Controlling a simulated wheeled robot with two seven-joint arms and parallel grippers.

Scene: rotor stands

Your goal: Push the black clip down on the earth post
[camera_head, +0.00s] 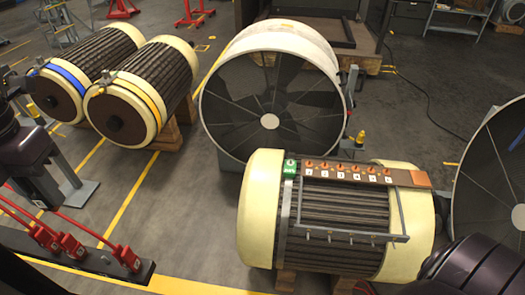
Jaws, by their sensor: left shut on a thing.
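The earth post (291,164) stands on a small green plate at the left end of the terminal strip on the near cream-and-brown motor. No clip shows on it. My left gripper (46,196) is at the far left, pointing down, well away from the post. It is shut on a small dark thing, apparently the black clip, which I can hardly make out against the dark fingers. My right arm shows at the lower right corner; its gripper is out of view.
Several orange numbered posts (341,169) line the brown strip (400,178). A grey frame (350,235) stands out over the motor's side. Red clips (73,245) with red cables sit on a black bar at the lower left. A large fan (270,90) stands behind the motor.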

